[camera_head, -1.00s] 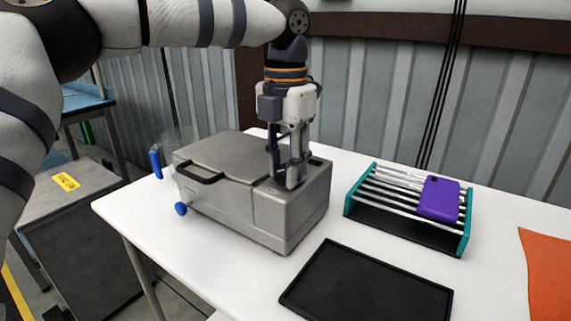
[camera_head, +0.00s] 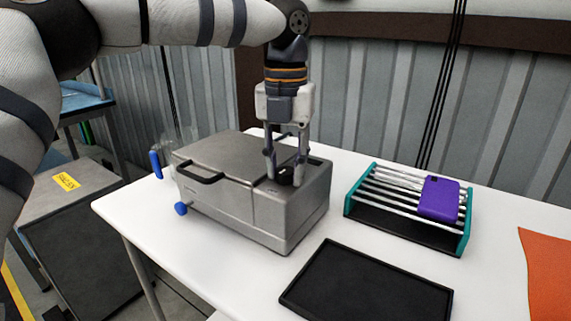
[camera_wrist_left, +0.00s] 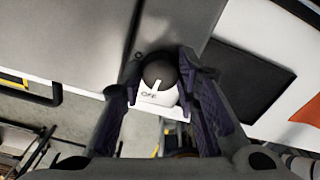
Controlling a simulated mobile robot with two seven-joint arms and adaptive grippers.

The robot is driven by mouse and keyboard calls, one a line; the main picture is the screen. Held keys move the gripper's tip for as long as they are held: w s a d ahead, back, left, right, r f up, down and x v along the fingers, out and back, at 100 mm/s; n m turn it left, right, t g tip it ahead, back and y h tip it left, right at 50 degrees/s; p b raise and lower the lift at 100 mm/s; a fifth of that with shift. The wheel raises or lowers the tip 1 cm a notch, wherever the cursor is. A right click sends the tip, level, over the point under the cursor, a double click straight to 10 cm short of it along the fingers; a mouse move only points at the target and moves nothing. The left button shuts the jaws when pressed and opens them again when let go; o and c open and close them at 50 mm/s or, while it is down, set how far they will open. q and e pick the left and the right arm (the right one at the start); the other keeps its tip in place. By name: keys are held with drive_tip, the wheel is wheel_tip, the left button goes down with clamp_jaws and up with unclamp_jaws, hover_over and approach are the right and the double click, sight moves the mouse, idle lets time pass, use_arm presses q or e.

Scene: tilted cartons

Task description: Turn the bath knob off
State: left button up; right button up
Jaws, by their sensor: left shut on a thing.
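The grey metal bath (camera_head: 255,202) stands on the white table with its lid down. Its black round knob (camera_head: 286,179) is on the top at the right end. In the left wrist view the knob (camera_wrist_left: 158,72) has a white pointer directed toward the "OFF" lettering on a white plate. My left gripper (camera_head: 285,178) points straight down over the knob and is shut on it, one finger on each side. The fingers hide parts of the knob's sides. My right gripper is not in view.
A teal-ended rack (camera_head: 465,222) with a purple case (camera_head: 439,199) stands right of the bath. A black tray (camera_head: 365,285) lies in front, and an orange sheet (camera_head: 548,270) at the right edge. A blue tap (camera_head: 181,208) projects from the bath's front left.

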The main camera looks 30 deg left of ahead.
use_arm(q)
drive_tip(key=o, duration=1.2)
